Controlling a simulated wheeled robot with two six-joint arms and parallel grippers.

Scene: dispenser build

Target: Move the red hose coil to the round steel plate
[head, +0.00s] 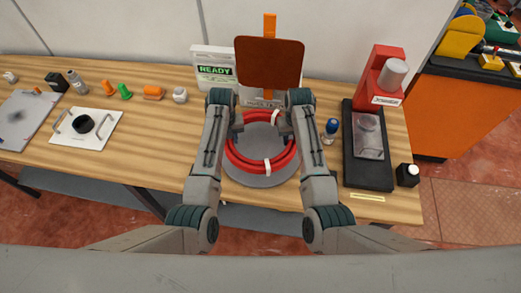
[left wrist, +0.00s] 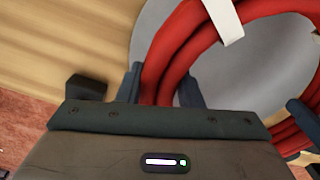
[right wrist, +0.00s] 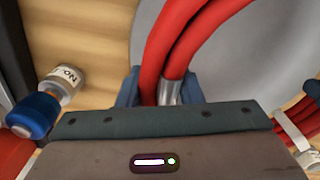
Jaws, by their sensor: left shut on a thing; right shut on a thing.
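The red hose coil (head: 238,160) has white bands and sits over the round steel plate (head: 262,180) in the head view. I cannot tell whether it rests on the plate or hangs just above it. My left gripper (head: 237,128) is shut on the coil's left side; the red tubes (left wrist: 165,55) run between its fingers (left wrist: 160,88) in the left wrist view. My right gripper (head: 286,128) is shut on the coil's right side, near a metal fitting (right wrist: 171,92) between its fingers (right wrist: 160,90). The grey plate also shows behind the coil in both wrist views.
A brown panel (head: 268,62) and a READY sign (head: 214,70) stand behind the plate. A white board (head: 85,128) and small fittings lie left. Bare wood (head: 150,165) separates them.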

